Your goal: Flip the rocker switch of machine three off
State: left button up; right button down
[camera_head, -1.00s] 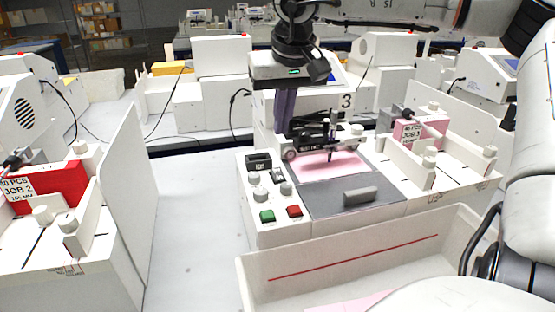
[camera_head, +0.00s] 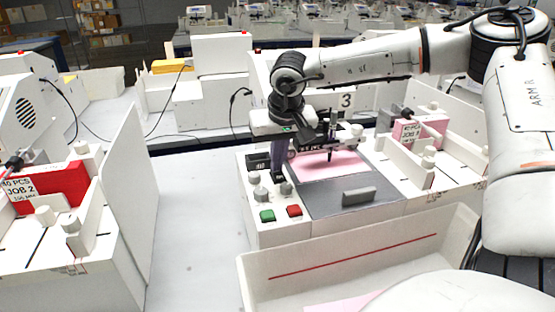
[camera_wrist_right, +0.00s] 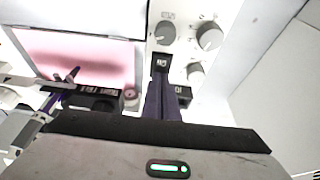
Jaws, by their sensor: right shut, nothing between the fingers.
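Machine three (camera_head: 255,225) stands in the middle of the head view, marked with a "3" sign (camera_head: 346,101). Its rocker switch (camera_wrist_right: 160,62) is a small black part on the white panel in the right wrist view, just past my fingertips; its on or off position is too small to tell. In the head view my fingers hide most of the switch. My right gripper (camera_head: 279,179) points down over it, shut and empty. Its dark purple fingers also show in the right wrist view (camera_wrist_right: 164,83). I cannot tell whether they touch the switch. My left gripper is out of view.
Around the switch are grey knobs (camera_wrist_right: 196,72), a small black display (camera_head: 258,162), a green button (camera_head: 267,216) and a red button (camera_head: 294,210). The plotter pen (camera_head: 331,152) stands over pink paper to the right. A white bin (camera_head: 365,250) is in front.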

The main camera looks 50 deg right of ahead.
jog(key=shift+w+d+f+b, duration=0.1)
jog(key=shift+f+b, duration=0.1)
jog(key=shift+b, duration=0.3)
jog(key=shift+f, duration=0.15)
jog(key=shift+s+a, duration=0.2)
jog(key=shift+s, duration=0.1)
jog(key=shift+s+a+f, duration=0.1)
jog(key=shift+s+a, duration=0.2)
jog(key=shift+s, duration=0.25)
